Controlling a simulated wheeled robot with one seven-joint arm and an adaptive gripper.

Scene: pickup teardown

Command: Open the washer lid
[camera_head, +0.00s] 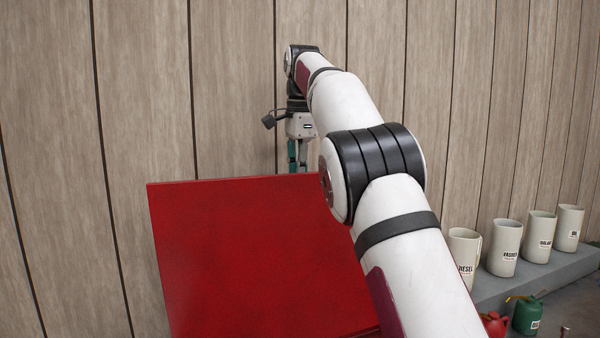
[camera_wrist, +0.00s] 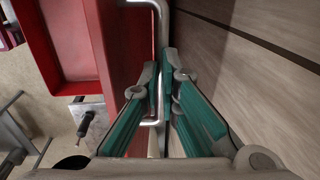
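The washer lid (camera_head: 250,260) is a large flat red panel, standing raised and steeply tilted in the head view. In the wrist view the lid (camera_wrist: 120,50) shows as a red strip left of my fingers. My gripper (camera_head: 297,168) hangs pointing down behind the lid's top edge, between it and the wall; its tips are partly hidden in the head view.
A wood-panelled wall (camera_head: 150,90) stands close behind my gripper. The red washer tub (camera_wrist: 50,50) shows below at left in the wrist view. Several labelled beige containers (camera_head: 505,245) stand on a grey ledge (camera_head: 535,272) at right, with a green can (camera_head: 527,315) below.

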